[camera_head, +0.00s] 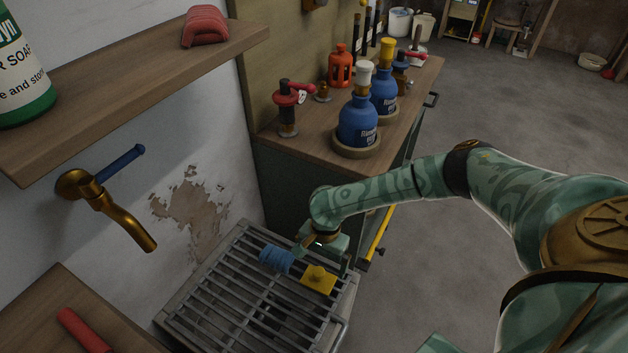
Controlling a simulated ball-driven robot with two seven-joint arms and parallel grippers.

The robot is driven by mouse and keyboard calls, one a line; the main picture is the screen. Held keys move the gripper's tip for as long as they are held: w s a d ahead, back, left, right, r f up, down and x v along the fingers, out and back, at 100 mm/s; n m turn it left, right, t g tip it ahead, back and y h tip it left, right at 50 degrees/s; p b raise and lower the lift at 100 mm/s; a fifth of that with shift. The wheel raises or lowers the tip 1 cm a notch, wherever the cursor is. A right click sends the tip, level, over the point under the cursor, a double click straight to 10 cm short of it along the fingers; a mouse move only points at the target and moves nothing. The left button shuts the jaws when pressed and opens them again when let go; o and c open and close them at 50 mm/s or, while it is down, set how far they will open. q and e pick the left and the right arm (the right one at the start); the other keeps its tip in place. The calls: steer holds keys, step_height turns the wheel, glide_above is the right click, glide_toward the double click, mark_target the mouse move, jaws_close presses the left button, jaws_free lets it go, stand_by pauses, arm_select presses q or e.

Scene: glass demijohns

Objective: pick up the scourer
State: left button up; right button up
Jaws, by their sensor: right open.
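A blue ribbed, rounded piece (276,259) lies on the metal grate (226,291). A yellow square pad (318,279) with a small raised knob lies on the grate just right of it. I cannot tell for certain which of the two is the scourer. My right gripper (322,257) is open above the far right part of the grate, close to both pieces. One finger is near the blue piece and the other is behind and right of the yellow pad. I see nothing held between the fingers. My left gripper is not in view.
A brass tap (124,220) juts from the wall at the left, below a wooden shelf (120,82). A wooden-topped cabinet (300,154) with blue bottles (358,122) stands behind the grate. A red rod (84,331) lies at the lower left. The floor at right is open.

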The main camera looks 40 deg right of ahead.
mark_target(319, 270)
step_height(319, 270, down, 2)
steer(key=shift+a+f+b, duration=0.1)
steer(key=shift+a+b, duration=0.05)
steer(key=shift+b, duration=0.15)
steer(key=shift+s+f+b, duration=0.1)
steer(key=shift+f+b, duration=0.2)
steer(key=shift+f, duration=0.05)
steer(key=f+b, duration=0.3)
steer(key=f, duration=0.1)
steer(key=shift+s+a, duration=0.15)
steer(key=shift+a, duration=0.2)
steer(key=shift+f, duration=0.3)
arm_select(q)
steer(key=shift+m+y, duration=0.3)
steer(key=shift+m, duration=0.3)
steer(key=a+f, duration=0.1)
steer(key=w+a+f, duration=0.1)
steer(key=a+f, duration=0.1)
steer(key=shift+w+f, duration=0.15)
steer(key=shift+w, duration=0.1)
arm_select(e)
steer(key=shift+r, duration=0.15)
steer(key=c, duration=0.9)
